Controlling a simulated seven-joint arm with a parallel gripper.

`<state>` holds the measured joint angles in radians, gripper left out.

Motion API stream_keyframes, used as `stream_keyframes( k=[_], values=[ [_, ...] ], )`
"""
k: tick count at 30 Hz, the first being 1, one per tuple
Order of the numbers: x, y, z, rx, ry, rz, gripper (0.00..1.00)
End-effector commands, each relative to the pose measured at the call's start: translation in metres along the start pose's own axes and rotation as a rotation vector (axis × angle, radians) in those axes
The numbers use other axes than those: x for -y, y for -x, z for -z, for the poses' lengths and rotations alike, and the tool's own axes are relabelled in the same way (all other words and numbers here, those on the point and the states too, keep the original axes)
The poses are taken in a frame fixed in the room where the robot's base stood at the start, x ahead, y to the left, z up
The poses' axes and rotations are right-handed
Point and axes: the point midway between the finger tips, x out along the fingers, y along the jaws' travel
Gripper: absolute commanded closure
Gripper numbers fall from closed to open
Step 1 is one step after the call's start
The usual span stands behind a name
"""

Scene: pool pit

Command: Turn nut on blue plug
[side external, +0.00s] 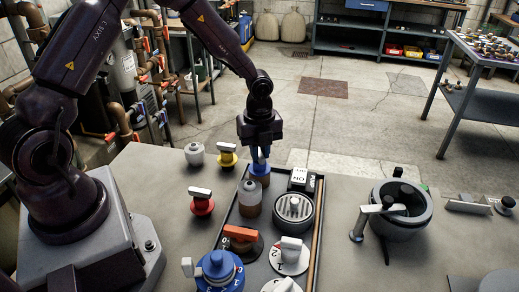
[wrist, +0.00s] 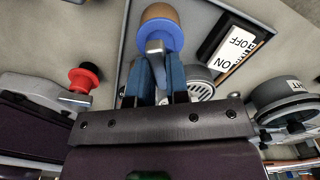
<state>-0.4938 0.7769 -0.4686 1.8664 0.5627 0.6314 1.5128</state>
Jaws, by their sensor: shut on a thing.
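The blue plug (side external: 260,171) stands at the far left corner of the dark-edged tray, with a blue flange over a brown lower part. In the wrist view the blue plug (wrist: 174,36) shows as a blue disc with a brown part beyond it. In the side view my gripper (side external: 259,152) is directly above the plug, pointing down, and hides most of the handle.
A red plug (side external: 202,205), yellow plug (side external: 228,160) and white plug (side external: 195,156) stand left of the tray. A grey pot (side external: 402,222) stands right. Dials sit in front.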

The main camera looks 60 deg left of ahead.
Motion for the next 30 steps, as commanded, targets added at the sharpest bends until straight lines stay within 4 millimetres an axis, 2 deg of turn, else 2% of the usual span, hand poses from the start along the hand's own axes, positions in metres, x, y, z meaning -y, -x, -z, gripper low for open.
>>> stream_keyframes(
  k=[18, 30],
  values=[
    [-0.0002, -0.0001, -0.0001, -0.001, -0.580, -0.001, 1.00],
    [0.0000, 0.0000, 0.0001, -0.001, -0.863, 0.000, 1.00]
  ],
)
